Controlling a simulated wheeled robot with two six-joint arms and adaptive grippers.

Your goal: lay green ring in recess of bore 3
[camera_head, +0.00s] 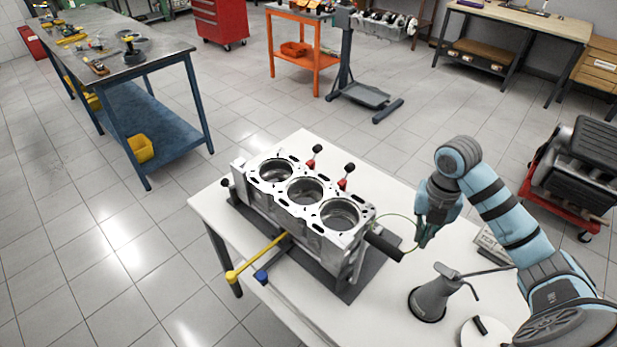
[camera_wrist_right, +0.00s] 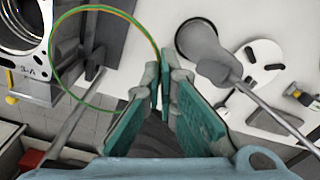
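The engine block (camera_head: 318,235) stands on the white table with three open bores in a row on its top face. The nearest bore on the right (camera_head: 340,214) also shows partly at the upper left of the right wrist view (camera_wrist_right: 22,24). My right gripper (camera_head: 422,240) is beside the block's right end, apart from it. In the right wrist view its fingers (camera_wrist_right: 162,80) are closed on the edge of the thin green ring (camera_wrist_right: 72,88). The ring also shows faintly in the head view (camera_head: 398,216), sticking out toward the block. My left gripper is not in view.
A grey oil can (camera_head: 430,299) and a white slotted disc (camera_wrist_right: 262,58) are on the table near my right arm. A yellow-ended bar (camera_head: 255,259) and a black-handled tool (camera_head: 384,244) stick out at the block. Two red-and-black pieces (camera_head: 313,157) stand behind it.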

